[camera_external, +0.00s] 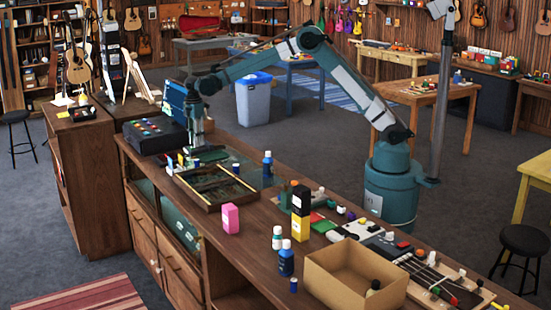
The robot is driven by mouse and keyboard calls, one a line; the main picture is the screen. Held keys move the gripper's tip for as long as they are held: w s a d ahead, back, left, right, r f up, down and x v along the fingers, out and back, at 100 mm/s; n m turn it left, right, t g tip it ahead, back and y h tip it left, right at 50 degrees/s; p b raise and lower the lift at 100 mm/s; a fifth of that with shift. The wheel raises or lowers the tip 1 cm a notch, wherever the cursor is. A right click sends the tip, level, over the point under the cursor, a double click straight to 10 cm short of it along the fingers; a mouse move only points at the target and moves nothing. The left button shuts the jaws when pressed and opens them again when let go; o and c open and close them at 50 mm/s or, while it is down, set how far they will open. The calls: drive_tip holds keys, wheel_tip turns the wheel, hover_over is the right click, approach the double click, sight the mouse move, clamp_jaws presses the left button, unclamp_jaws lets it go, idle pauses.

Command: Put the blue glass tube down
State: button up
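My gripper (197,148) points down over the far left part of the wooden counter, beside the shallow dark tray. It is small in this view, so I cannot tell whether its fingers are open or shut. A small dark blue piece (196,163) shows right below the fingertips. It may be the blue glass tube, but I cannot tell whether it is held or stands on the counter.
The shallow tray (226,204) lies right of my gripper. A black case (155,136) is to its left.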

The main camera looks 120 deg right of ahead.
drive_tip(key=a+r+t, duration=0.1)
drive_tip(key=a+r, duration=0.5)
drive_tip(key=a, duration=0.4)
drive_tip(key=w+a+r+h, duration=0.1)
drive_tip(key=a+r, duration=0.5)
drive_tip(key=a, duration=0.4)
drive_tip(key=a+r+t, duration=0.1)
drive_tip(key=a+r, duration=0.5)
drive_tip(key=a, duration=0.5)
drive_tip(key=s+a+r+t, duration=0.1)
drive_tip(key=s+a+r, duration=0.15)
drive_tip(key=a, duration=0.45)
drive_tip(key=s+a+r+m, duration=0.1)
drive_tip(key=s+a, duration=0.2)
drive_tip(key=a, duration=0.3)
drive_tip(key=s+a+r+t, duration=0.1)
drive_tip(key=s+a+r, duration=0.15)
drive_tip(key=a, duration=0.45)
drive_tip(key=s+a+f+t, duration=0.1)
drive_tip(key=s+a+f, duration=0.2)
drive_tip(key=s+a, duration=0.7)
drive_tip(key=s+a+f+t+y, duration=0.1)
drive_tip(key=s+a+f, duration=0.3)
drive_tip(key=s+a, duration=0.7)
drive_tip(key=shift+s+a+f+m+t, duration=0.25)
drive_tip(key=shift+s+m+t, duration=0.15)
drive_tip(key=shift+s+t, duration=0.2)
